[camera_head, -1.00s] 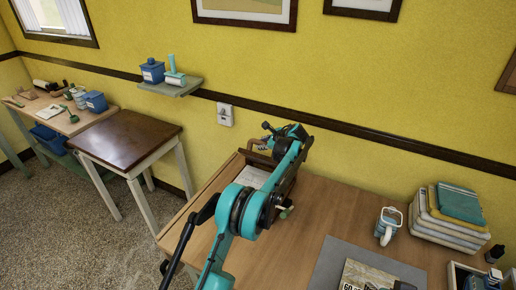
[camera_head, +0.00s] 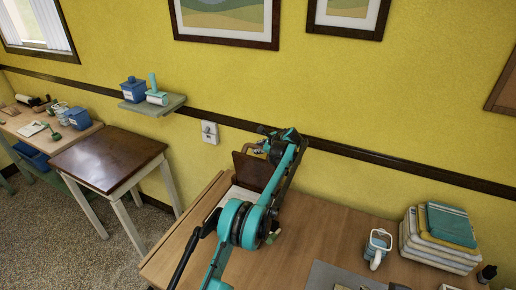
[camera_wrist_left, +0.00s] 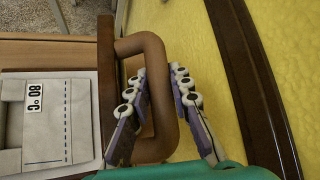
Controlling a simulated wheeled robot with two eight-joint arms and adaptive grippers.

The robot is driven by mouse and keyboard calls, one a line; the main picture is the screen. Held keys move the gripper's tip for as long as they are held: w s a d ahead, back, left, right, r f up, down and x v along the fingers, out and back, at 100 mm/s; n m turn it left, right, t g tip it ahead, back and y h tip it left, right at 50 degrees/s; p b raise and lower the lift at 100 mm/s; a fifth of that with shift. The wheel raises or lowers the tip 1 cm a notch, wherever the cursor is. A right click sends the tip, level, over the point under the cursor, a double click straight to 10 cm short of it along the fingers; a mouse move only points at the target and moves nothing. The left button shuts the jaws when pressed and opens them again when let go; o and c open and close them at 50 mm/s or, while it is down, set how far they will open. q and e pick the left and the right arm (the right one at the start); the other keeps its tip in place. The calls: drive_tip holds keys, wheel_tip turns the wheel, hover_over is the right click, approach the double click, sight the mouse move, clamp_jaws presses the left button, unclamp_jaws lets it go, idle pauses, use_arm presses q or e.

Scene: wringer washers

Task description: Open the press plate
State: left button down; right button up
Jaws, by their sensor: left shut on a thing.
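The press plate (camera_head: 251,172) is a dark brown board that stands raised at a steep angle at the table's back left, partly hidden behind my arm. Its brown bar handle (camera_wrist_left: 156,95) shows close up in the wrist view, beside the plate's edge (camera_wrist_left: 106,85). My left gripper (camera_head: 262,146) is at the plate's upper edge, and its fingers in the wrist view (camera_wrist_left: 160,88) lie on both sides of the handle, shut on it. A pale sheet or pad with an "80 °C" label (camera_wrist_left: 48,115) lies beside the plate edge. My right gripper is not in view.
The yellow wall with a dark rail (camera_head: 370,160) is close behind. A small shelf (camera_head: 152,105) and a dark side table (camera_head: 108,160) are at left.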

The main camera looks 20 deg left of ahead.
use_arm(q)
drive_tip(key=shift+w+r, duration=0.15)
drive_tip(key=shift+r, duration=0.05)
drive_tip(key=c, duration=1.3)
unclamp_jaws()
drive_tip(key=shift+c, duration=0.2)
drive_tip(key=shift+w+f, duration=0.1)
drive_tip(key=shift+f, duration=0.05)
drive_tip(key=v, duration=1.2)
